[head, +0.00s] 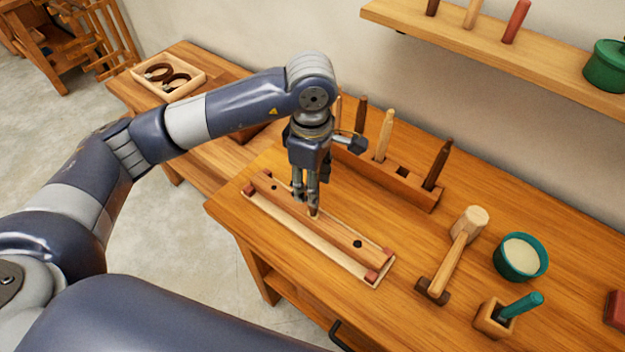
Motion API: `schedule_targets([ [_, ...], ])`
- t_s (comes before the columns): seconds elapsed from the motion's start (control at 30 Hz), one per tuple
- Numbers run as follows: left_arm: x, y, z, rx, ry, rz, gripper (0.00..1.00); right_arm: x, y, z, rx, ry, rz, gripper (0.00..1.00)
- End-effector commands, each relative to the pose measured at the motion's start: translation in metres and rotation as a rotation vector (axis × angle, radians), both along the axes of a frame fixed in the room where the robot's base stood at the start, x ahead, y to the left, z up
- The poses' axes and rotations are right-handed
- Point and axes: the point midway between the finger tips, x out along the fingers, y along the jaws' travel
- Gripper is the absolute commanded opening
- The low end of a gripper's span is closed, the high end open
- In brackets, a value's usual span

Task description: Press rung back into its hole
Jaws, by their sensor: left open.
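A long wooden rail (335,230) with dark round holes lies in a shallow pale tray (318,247), held between small red-brown blocks at its ends. One hole (357,244) shows near the right end and another (274,187) near the left end. My left gripper (307,203) points straight down over the middle of the rail and is open. My right gripper is not in view.
Behind the rail stands a wooden rack (405,183) of upright handles. To the right are a mallet (459,250), a green bowl (521,258) and a wooden block with a green-handled brush (496,318). A shelf (490,47) hangs above.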

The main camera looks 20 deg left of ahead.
Motion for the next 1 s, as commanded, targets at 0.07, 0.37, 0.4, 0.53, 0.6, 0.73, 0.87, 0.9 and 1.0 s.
schedule_targets([
  [0.07, 0.001, 0.0, 0.008, -0.001, -0.003, 0.0, 0.42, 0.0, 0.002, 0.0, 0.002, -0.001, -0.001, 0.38],
  [0.37, 0.0, 0.0, 0.07, -0.002, -0.007, -0.001, 0.42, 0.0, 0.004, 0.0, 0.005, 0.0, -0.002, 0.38],
  [0.4, 0.0, -0.001, 0.078, -0.003, -0.007, -0.001, 0.42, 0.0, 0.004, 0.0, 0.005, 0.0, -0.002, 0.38],
  [0.53, -0.001, 0.0, 0.1, 0.0, -0.005, 0.0, 0.42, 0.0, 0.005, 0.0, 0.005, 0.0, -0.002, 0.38],
  [0.6, -0.001, 0.0, 0.107, 0.0, -0.004, 0.0, 0.42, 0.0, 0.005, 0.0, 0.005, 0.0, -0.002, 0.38],
  [0.73, -0.002, 0.0, 0.115, 0.0, -0.002, -0.001, 0.42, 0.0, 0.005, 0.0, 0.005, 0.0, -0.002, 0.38],
  [0.87, -0.002, 0.0, 0.118, 0.0, -0.001, 0.0, 0.42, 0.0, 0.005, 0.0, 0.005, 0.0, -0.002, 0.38],
  [0.9, -0.002, 0.0, 0.118, 0.0, -0.001, 0.0, 0.42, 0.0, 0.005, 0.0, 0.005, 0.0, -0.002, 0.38],
  [1.0, -0.002, 0.0, 0.118, 0.0, -0.001, 0.0, 0.42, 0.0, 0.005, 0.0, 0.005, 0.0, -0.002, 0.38],
])
